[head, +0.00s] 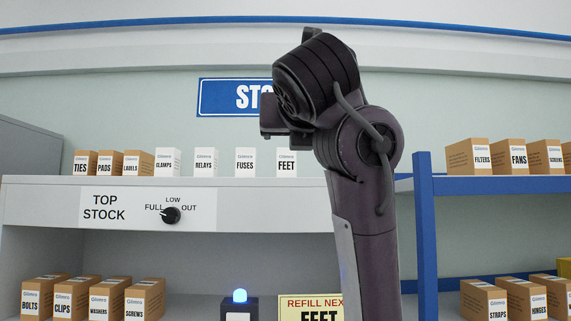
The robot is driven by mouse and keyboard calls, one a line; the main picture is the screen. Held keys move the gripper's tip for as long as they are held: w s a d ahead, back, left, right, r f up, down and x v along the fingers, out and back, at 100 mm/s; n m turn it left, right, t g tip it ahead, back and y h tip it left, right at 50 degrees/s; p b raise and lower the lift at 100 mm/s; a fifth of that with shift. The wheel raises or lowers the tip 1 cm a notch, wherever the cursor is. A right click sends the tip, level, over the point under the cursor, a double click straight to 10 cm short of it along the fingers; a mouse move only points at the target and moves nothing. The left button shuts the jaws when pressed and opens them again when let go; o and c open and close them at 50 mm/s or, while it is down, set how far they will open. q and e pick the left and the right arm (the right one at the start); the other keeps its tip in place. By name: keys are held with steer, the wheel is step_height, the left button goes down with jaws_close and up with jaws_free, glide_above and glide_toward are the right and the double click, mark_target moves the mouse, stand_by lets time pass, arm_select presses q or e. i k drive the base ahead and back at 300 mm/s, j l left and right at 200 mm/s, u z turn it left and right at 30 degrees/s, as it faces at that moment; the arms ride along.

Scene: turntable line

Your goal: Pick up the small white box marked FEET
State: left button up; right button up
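The small white box marked FEET (286,163) stands upright on the top shelf (265,187), at the right end of a row of white boxes. One arm of mine, which looks like the right one, rises from the bottom right of centre and bends left near the top. A dark block at its end (272,116) is above the FEET box in the picture, apart from it. I cannot make out fingertips there, or whether that gripper is open or shut. My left gripper is out of view.
White boxes marked FUSES (244,162), RELAYS (206,162) and CLAMPS (167,162) stand left of FEET, with brown boxes (110,162) beyond. A blue rack (425,230) stands right.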

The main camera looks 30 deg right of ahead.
mark_target(287, 159)
steer(key=i+l, duration=0.65)
steer(key=i, duration=0.15)
